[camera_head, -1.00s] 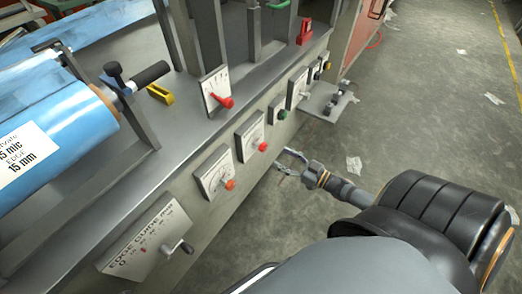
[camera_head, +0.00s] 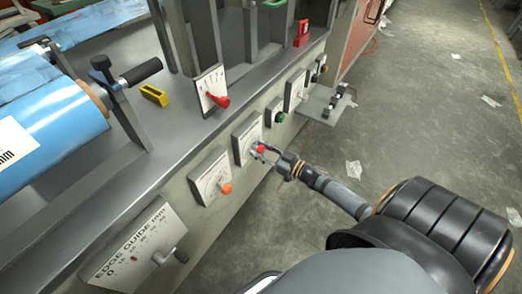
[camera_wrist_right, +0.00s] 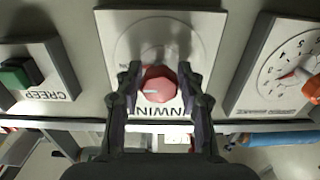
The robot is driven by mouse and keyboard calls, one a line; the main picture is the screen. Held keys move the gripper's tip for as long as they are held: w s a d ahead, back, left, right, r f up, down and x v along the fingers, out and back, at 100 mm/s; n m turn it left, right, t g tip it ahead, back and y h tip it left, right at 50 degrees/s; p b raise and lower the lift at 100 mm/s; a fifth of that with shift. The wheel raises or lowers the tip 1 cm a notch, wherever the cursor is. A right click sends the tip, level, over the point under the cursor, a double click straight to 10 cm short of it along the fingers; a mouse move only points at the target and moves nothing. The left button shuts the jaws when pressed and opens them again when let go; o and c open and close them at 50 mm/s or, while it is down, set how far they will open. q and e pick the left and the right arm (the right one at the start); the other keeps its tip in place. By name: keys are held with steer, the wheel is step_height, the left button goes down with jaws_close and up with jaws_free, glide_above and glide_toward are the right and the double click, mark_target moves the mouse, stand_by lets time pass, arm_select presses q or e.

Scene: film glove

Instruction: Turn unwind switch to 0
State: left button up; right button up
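The unwind switch is a red knob (camera_wrist_right: 159,84) on a pale plate (camera_wrist_right: 205,30) lettered "UNWIN…", seen upside down in the right wrist view. The same red knob (camera_head: 261,148) and plate (camera_head: 244,134) show on the machine's front panel in the head view. My right gripper (camera_head: 266,151) is at this knob; in the wrist view its two dark fingers (camera_wrist_right: 158,72) stand on either side of it, apart, with small gaps showing. The dial face behind the knob is blurred and shaded, so its setting is unreadable. My left gripper is not in view.
A dial with an orange knob (camera_head: 225,188) and an edge guide plate (camera_head: 135,245) sit on the panel's left. A green button (camera_head: 280,117) is on the other side. A small bracket shelf (camera_head: 325,105) juts out further along. The floor in front is mostly clear.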

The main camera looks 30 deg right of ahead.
steer(key=c, duration=0.6)
steer(key=shift+c, duration=0.2)
